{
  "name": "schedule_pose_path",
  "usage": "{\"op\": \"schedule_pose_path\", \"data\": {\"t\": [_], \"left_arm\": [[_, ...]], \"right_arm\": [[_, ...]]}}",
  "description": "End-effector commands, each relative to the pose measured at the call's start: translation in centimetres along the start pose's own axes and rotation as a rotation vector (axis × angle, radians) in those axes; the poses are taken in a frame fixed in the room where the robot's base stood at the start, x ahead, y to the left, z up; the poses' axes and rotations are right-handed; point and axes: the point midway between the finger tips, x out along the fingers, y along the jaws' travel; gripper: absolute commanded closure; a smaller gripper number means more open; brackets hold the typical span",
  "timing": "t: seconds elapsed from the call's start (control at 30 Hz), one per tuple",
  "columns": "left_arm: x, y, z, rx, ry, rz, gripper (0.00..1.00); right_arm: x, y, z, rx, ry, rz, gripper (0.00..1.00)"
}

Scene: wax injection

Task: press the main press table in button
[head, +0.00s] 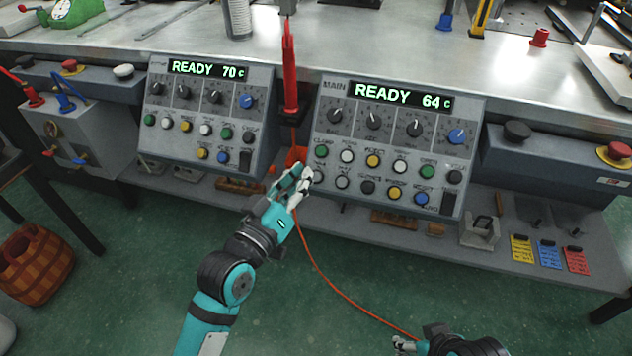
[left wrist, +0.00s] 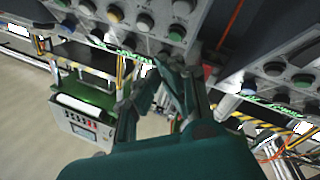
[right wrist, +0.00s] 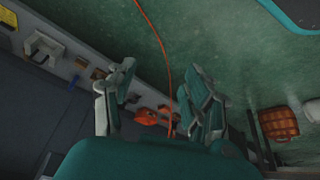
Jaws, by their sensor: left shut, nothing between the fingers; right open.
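The main press panel (head: 330,130) reads READY 64 c and has rows of coloured buttons under its knobs. At the left end of its lower row is a pale button (head: 317,176); the small labels there are too blurred to read surely. My left gripper (head: 303,176) is shut and empty, with its fingertips at that lower-left corner, close to the pale button. I cannot tell whether they touch it. The left wrist view shows its fingers (left wrist: 172,78) below panel buttons. My right gripper (right wrist: 160,95) is open and empty, low over the floor, away from the panel.
A second panel (head: 155,100) reading READY 70 c stands to the left. A red-handled tool (head: 289,75) hangs between the panels, and an orange cable (head: 325,272) runs down to the floor. Red emergency buttons (head: 619,150) sit at the side. A low shelf (head: 345,207) runs beneath.

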Motion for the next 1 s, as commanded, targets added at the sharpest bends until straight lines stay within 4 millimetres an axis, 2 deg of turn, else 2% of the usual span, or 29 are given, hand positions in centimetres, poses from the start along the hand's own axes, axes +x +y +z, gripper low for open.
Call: {"op": "schedule_pose_path", "data": {"t": [0.47,0.8,1.0], "left_arm": [[1.2,-1.0,1.0,0.000,0.000,0.000,1.00],[2.6,-1.9,1.9,0.000,0.000,0.001,1.00],[3.3,-2.4,2.5,-0.001,-0.001,0.001,1.00]], "right_arm": [[0.6,-1.0,-7.2,-0.009,0.346,-0.019,0.48],[-0.7,-1.6,-11.9,-0.013,0.595,-0.033,0.48],[-1.7,-1.9,-13.8,-0.014,0.703,-0.041,0.48]]}}
